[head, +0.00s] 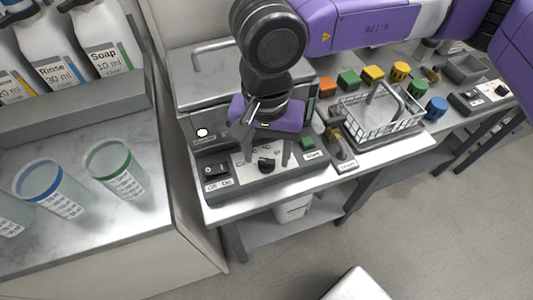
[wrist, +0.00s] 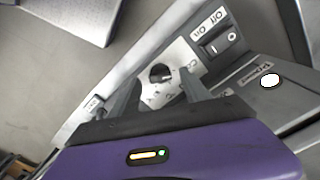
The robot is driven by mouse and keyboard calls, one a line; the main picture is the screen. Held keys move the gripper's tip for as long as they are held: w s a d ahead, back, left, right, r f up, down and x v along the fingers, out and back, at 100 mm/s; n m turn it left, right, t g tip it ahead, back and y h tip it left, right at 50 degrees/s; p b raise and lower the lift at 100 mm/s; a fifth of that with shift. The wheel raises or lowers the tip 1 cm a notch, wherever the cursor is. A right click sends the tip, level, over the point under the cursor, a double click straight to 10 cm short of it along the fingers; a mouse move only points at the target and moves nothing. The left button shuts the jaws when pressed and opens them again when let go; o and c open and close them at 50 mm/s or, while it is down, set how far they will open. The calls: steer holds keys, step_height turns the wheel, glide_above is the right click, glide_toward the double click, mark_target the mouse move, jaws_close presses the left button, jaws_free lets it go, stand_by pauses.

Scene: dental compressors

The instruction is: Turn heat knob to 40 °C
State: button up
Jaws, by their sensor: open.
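The heat knob (head: 266,164) is a black round dial on a pale scale plate, on the sloped front panel of a grey machine (head: 185,75). The wrist view shows the knob (wrist: 160,73) with a light pointer mark; the scale numbers are too small to read. My gripper (head: 266,150) is open above the panel. In the wrist view its two fingers (wrist: 158,92) reach toward the knob from either side, and the knob lies just beyond the tips. I cannot see any contact. The finger bases hide part of the scale plate.
A black Off/On switch (head: 215,170) sits left of the knob, and a green button (head: 307,143) sits right. A wire basket (head: 375,125) and coloured blocks (head: 348,79) stand to the right. Measuring cups (head: 118,168) and labelled bottles (head: 105,40) are at the left.

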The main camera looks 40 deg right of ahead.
steer(key=shift+f, duration=0.7)
jaws_close()
